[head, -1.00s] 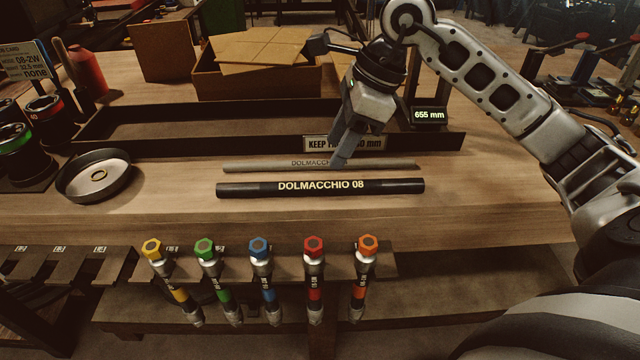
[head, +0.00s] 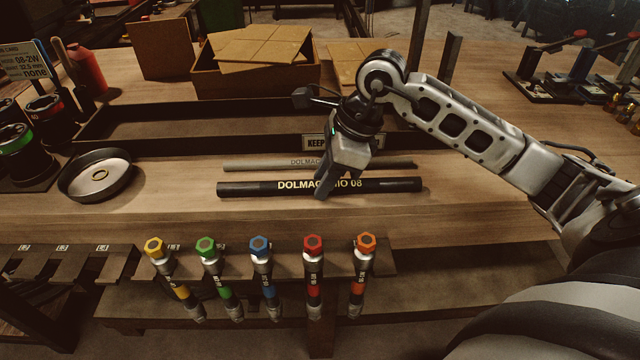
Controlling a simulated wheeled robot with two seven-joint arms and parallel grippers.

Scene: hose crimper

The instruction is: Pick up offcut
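Two hose lengths lie side by side on the wooden bench; no label marks either as the offcut. The nearer one is a thicker black hose (head: 400,185) lettered DOLMACCHIO 08. The farther one is a thinner grey hose (head: 255,166) with similar lettering, partly covered by my gripper. My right gripper (head: 324,192) points down with its fingertips at the middle of the black hose, hiding part of its lettering. I cannot tell whether the fingers touch the hose or how far apart they are. My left gripper is not in view.
A long dark tray (head: 200,150) with a KEEP sign (head: 314,142) lies behind the hoses. A round metal dish (head: 96,176) stands at left. Several colour-capped tools (head: 261,262) hang along the front edge. A cardboard box (head: 255,82) stands at the back. The bench right of the hoses is clear.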

